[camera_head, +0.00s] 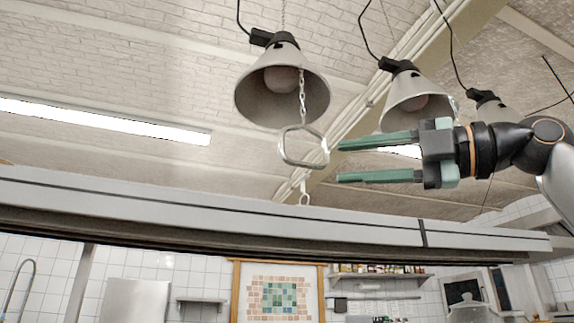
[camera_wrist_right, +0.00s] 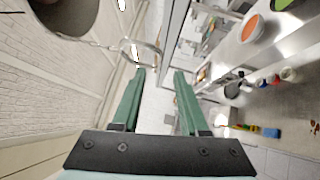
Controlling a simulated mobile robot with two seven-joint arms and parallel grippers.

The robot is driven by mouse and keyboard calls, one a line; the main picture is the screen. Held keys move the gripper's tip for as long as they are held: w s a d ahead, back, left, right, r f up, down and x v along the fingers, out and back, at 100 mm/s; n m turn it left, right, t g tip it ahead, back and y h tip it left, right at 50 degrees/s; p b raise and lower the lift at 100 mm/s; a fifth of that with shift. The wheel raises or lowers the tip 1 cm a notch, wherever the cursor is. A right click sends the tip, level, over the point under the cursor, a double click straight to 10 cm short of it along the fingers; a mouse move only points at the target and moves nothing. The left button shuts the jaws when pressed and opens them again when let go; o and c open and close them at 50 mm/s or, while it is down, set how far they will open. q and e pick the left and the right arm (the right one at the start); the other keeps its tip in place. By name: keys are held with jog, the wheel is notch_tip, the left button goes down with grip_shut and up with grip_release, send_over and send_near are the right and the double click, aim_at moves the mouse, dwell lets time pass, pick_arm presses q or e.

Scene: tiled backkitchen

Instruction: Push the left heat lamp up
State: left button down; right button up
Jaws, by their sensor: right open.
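The left heat lamp (camera_head: 282,84) is a grey cone shade with a bulb inside, hanging at the upper middle of the head view. A chain drops from it to a metal ring handle (camera_head: 304,146). My right gripper (camera_head: 340,161) comes in from the right, open, with its green fingertips just right of the handle. In the right wrist view the handle (camera_wrist_right: 150,58) shows near the fingertips (camera_wrist_right: 158,72), and part of the lamp shade (camera_wrist_right: 68,14) shows at the top left. I cannot tell if the fingers touch the handle. My left gripper is not in view.
Another heat lamp (camera_head: 414,98) hangs behind my right gripper, and a third (camera_head: 487,103) is farther right. A long grey rail (camera_head: 200,205) crosses below the handle. A counter with bowls, one with orange contents (camera_wrist_right: 250,27), shows in the right wrist view.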

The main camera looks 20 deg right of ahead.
aim_at(301, 166)
jog(key=p+x, duration=0.3)
jog(key=x, duration=0.8)
jog(key=shift+c, duration=0.3)
grip_shut()
dwell(0.8)
